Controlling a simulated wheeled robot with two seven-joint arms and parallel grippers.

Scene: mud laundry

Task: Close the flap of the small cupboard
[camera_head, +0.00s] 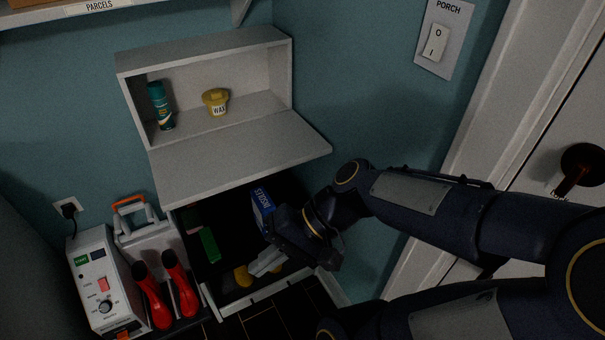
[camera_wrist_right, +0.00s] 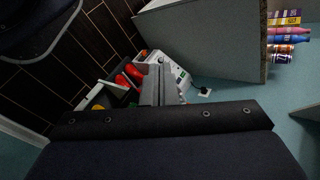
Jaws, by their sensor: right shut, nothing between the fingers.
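The small cupboard (camera_head: 205,65) is a white wall box with its front open. Its flap (camera_head: 240,157) is hinged at the bottom edge and sticks out toward me, sloping slightly down. A teal spray can (camera_head: 160,105) and a yellow wax tub (camera_head: 216,101) stand inside. My right gripper (camera_head: 264,264) is shut and empty, below the flap and over the open drawer. Its grey fingers (camera_wrist_right: 160,86) are together in the right wrist view. My left gripper is not in view.
The open drawer (camera_head: 259,304) holds a blue box (camera_head: 263,208), a green item (camera_head: 210,244) and yellow things. A white machine (camera_head: 98,280) and red boots (camera_head: 153,296) stand left. A door (camera_head: 560,110) is at right. A grey panel (camera_wrist_right: 205,35) and several cans (camera_wrist_right: 289,41) show in the wrist view.

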